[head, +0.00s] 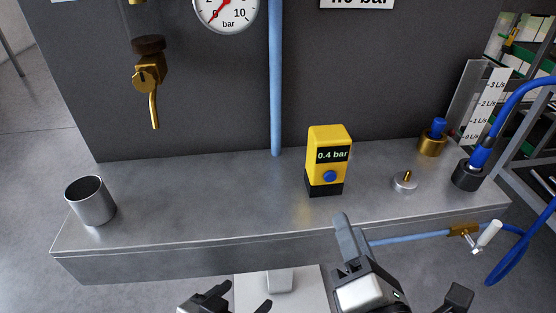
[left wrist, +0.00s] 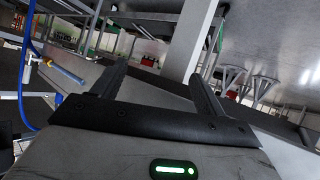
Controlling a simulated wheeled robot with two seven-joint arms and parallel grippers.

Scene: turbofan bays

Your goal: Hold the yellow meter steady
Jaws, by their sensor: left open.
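The yellow meter (head: 329,160) stands upright on the grey metal shelf (head: 230,205), with a black base and a blue button. Its display reads 0.4 bar. My left gripper (head: 240,299) is at the bottom edge of the head view, in front of and below the shelf, apart from the meter. In the left wrist view the left gripper (left wrist: 160,88) has its fingers spread with nothing between them, and I cannot make out the meter there. My right gripper (head: 402,266) is in front of the shelf, below and right of the meter, fingers apart and empty.
A metal cup (head: 91,202) stands at the shelf's left end. A brass tap (head: 150,85) and a dial gauge (head: 226,10) hang above. A small brass-tipped fitting (head: 405,181) and blue hose (head: 484,150) are on the right. A light-blue pipe (head: 276,80) rises behind the meter.

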